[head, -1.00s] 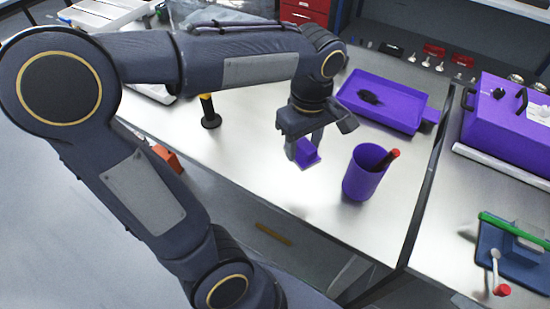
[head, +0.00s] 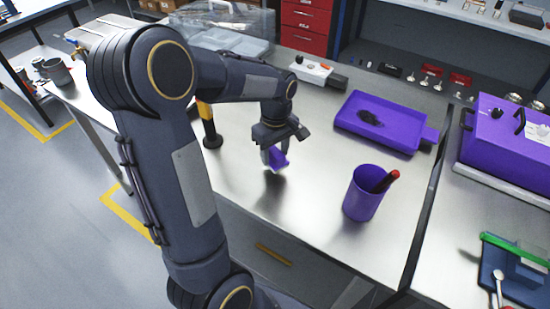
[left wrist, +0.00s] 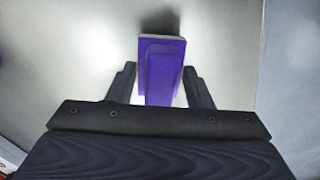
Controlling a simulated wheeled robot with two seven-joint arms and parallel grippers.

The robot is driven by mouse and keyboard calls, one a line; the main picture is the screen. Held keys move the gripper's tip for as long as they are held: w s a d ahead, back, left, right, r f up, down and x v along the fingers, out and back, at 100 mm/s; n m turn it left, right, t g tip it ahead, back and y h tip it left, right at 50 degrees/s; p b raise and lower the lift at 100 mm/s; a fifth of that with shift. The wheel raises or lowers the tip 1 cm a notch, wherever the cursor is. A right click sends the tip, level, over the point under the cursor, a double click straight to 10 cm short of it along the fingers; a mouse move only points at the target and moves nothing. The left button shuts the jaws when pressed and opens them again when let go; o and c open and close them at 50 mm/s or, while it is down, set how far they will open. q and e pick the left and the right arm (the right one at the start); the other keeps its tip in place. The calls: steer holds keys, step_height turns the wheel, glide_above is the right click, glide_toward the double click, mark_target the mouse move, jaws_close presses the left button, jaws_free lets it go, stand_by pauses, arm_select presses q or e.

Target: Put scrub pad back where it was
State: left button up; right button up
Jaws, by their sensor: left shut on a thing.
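The scrub pad (head: 280,158) is a small purple block in the head view, held above the steel bench. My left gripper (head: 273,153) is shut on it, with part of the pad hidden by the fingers. In the left wrist view the pad (left wrist: 161,72) sits between the two dark fingers of the left gripper (left wrist: 161,88), with a pale layer at its far edge. Its shadow falls on the bench beyond it. My right gripper is in neither view.
A purple cup (head: 362,196) with a red-tipped tool stands to the right on the bench (head: 315,225). A purple tray (head: 400,135) with a dark item lies behind it. A black and yellow tool (head: 209,128) stands at left. A purple box (head: 505,140) is at far right.

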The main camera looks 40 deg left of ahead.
mark_target(275, 159)
arm_select(q)
steer(key=shift+f, duration=1.6)
steer(key=shift+f, duration=0.15)
steer(key=o, duration=0.9)
steer(key=shift+o, duration=0.2)
